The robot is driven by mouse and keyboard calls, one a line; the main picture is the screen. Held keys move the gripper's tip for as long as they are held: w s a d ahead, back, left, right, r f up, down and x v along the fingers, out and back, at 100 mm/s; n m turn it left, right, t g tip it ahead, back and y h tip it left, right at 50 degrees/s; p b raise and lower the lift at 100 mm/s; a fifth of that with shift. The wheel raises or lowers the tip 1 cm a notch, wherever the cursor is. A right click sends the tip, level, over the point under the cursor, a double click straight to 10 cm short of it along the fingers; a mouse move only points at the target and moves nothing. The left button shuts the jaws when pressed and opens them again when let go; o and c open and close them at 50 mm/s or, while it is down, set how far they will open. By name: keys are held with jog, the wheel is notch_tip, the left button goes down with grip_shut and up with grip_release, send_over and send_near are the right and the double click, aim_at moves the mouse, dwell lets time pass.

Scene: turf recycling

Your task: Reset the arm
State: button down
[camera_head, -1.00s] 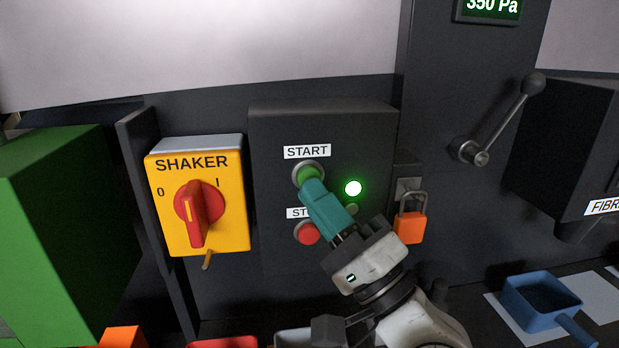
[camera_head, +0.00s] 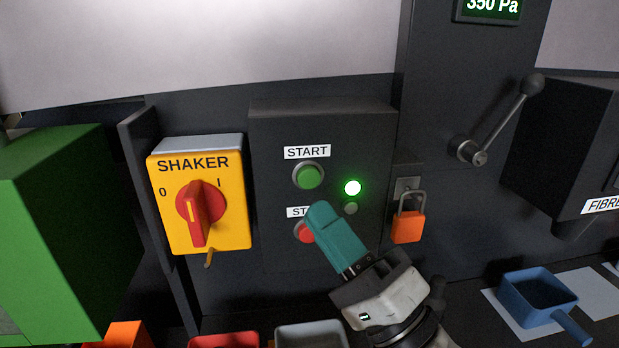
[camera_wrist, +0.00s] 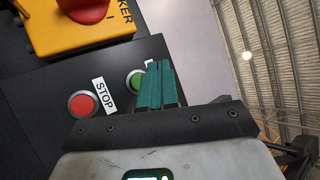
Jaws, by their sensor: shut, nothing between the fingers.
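My gripper (camera_head: 322,210) is shut and empty, its teal fingers together, in front of the dark control box. In the head view its tip overlaps the red STOP button (camera_head: 303,233) and hides part of that button and its label. The green START button (camera_head: 309,176) is clear above it. In the wrist view the gripper fingers (camera_wrist: 160,66) point toward the panel, with the STOP button (camera_wrist: 83,104) to their left and the START button (camera_wrist: 136,79) partly behind them.
A lit green lamp (camera_head: 353,188) is beside START. A yellow SHAKER switch (camera_head: 230,222) stands left, an orange padlock (camera_head: 408,227) right. A lever (camera_head: 505,118) juts out upper right. A blue scoop (camera_head: 536,300) and trays, one red (camera_head: 222,340), lie below.

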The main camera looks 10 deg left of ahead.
dwell(0.3)
jog(key=s+d+f+n+g+h, duration=0.15)
jog(key=d+f+h, duration=0.25)
jog(key=f, duration=0.6)
jog(key=d+f+n+g+h, duration=0.1)
jog(key=d+f+g+h, duration=0.15)
jog(key=d+f, duration=0.45)
jog(key=s+d+f+n+g+h, duration=0.15)
jog(key=f+h, duration=0.35)
jog(key=f, duration=0.7)
jog(key=s+d+f+n+g+h, duration=0.1)
jog(key=s+d+f+g+h, duration=0.2)
jog(key=s+d+f, duration=0.5)
jog(key=s+d+f+n+g+h, duration=0.1)
jog(key=s+d+f+g+h, duration=0.3)
jog(key=s, duration=0.9)
jog(key=d+f+g, duration=0.2)
jog(key=d+f, duration=0.2)
jog(key=d, duration=0.1)
jog(key=shift+s, duration=0.3)
